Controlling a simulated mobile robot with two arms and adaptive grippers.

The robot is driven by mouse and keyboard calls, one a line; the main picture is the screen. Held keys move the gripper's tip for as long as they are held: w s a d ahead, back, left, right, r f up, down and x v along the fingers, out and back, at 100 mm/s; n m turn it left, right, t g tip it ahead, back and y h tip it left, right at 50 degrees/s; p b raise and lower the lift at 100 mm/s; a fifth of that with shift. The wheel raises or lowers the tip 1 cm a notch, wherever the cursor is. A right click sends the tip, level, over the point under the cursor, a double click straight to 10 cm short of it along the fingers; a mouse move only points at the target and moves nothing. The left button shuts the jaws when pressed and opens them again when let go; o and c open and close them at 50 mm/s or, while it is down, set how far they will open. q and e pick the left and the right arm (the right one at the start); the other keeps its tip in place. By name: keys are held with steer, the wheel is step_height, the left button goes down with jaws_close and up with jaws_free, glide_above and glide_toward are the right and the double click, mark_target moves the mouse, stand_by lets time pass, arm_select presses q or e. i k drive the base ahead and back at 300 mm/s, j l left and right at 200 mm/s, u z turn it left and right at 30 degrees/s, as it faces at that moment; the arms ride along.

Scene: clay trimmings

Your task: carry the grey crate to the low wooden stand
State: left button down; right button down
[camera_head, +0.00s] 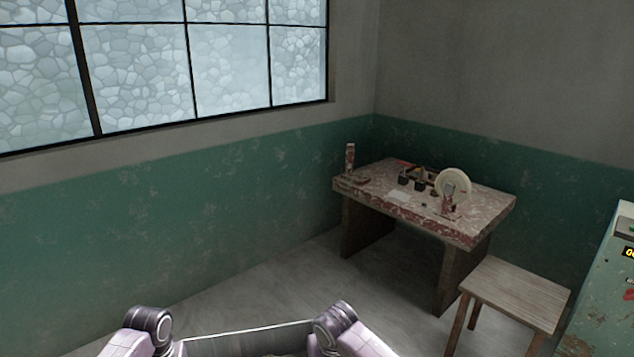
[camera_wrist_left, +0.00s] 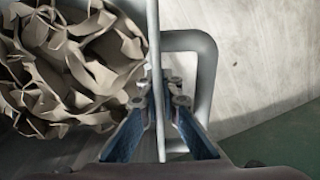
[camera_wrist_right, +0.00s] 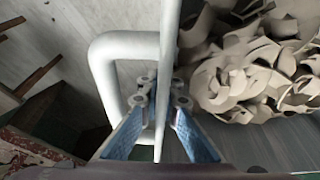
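The grey crate (camera_head: 250,333) shows at the bottom edge of the head view, between my two arms; most of it is cut off. Clay trimmings fill it, seen in the left wrist view (camera_wrist_left: 75,70) and right wrist view (camera_wrist_right: 250,70). My left gripper (camera_wrist_left: 160,98) is closed on the thin crate wall beside a bent grey handle (camera_wrist_left: 207,75). My right gripper (camera_wrist_right: 161,95) is closed on the opposite wall, next to the other handle (camera_wrist_right: 100,75). The low wooden stand (camera_head: 515,292) is at the right of the head view, with a bare top.
A red-stained table (camera_head: 480,215) stands in the corner behind the stand, holding small tools and a pale disc (camera_head: 453,186). A green cabinet (camera_head: 605,290) is right of the stand. Open floor (camera_head: 290,285) lies ahead, beside the window wall.

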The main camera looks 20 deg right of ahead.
mark_target(517, 288)
steer(key=i+l+z, duration=0.55)
steer(key=i+z, duration=0.25)
steer(key=i+l+z, duration=0.1)
steer(key=i+z, duration=0.15)
steer(key=z, duration=0.2)
steer(key=i+j+z, duration=0.1)
steer(key=i+z, duration=0.3)
steer(key=i+j+z, duration=0.15)
steer(key=i+z, duration=0.25)
